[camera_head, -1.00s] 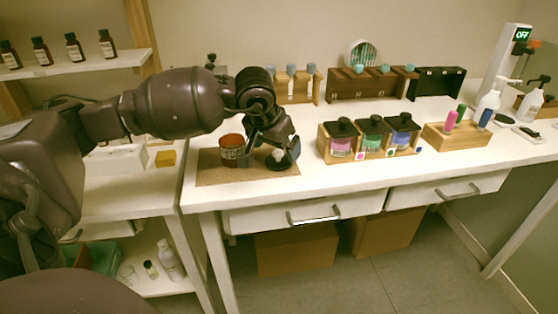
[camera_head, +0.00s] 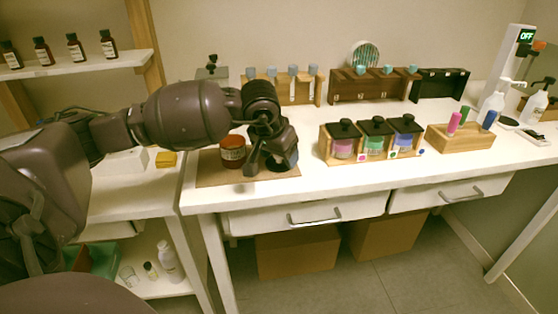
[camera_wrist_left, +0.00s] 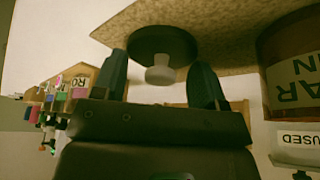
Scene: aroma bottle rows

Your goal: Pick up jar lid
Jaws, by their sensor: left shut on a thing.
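The jar lid (camera_wrist_left: 163,42) is a dark round disc with a pale knob (camera_wrist_left: 160,75), seen between the fingers in the left wrist view. In the head view the lid (camera_head: 279,165) is a dark patch low at the mat, largely hidden by my gripper. My left gripper (camera_head: 270,168) points down over it and is shut on the lid; it also shows in the left wrist view (camera_wrist_left: 163,88). A red-brown jar (camera_head: 232,152) with a label stands just left of the gripper; it also shows in the wrist view (camera_wrist_left: 293,62). My right gripper is not in view.
A brown mat (camera_head: 212,174) lies under the jar and lid. To the right stands a wooden rack (camera_head: 372,158) with black-lidded jars, then a wooden block (camera_head: 460,140) with coloured sticks. Holders (camera_head: 363,88) stand along the back wall. The table front is clear.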

